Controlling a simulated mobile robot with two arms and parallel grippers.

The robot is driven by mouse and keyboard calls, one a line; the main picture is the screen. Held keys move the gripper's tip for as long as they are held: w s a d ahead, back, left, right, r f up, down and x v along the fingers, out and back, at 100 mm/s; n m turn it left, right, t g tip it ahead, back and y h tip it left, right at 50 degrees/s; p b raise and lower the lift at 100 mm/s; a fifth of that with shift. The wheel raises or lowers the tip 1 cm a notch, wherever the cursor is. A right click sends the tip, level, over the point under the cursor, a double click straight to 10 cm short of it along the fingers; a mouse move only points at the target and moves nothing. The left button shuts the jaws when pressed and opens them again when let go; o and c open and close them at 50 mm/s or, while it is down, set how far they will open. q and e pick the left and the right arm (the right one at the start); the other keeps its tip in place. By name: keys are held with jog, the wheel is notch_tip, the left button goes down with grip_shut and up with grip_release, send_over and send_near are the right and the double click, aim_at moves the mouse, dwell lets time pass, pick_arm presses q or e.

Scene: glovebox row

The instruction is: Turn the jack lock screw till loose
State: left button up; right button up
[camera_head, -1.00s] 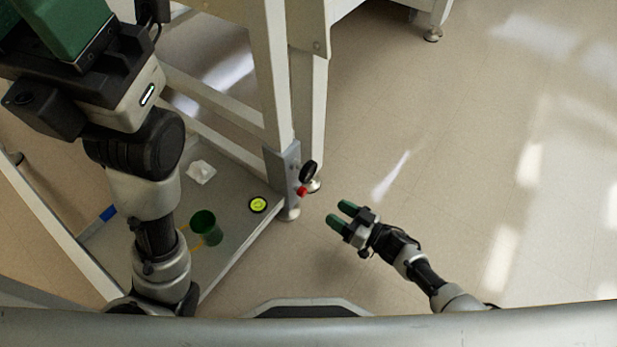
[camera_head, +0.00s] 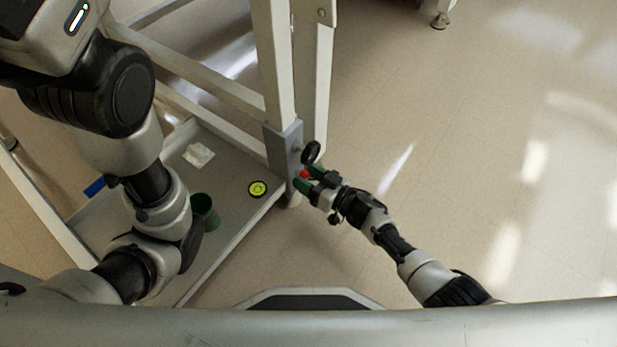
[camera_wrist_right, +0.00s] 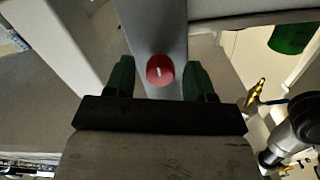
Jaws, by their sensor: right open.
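The jack lock screw shows as a small red knob (camera_head: 304,174) on the grey jack bracket (camera_head: 284,146) at the foot of the white frame leg. In the right wrist view the red knob (camera_wrist_right: 160,70) has a pale line on its face. My right gripper (camera_head: 309,180) is open at the knob. In the wrist view its green fingers (camera_wrist_right: 159,79) stand either side of the knob, with a gap on both sides.
The floor (camera_head: 450,170) to the right is clear.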

jog(key=c, duration=0.9)
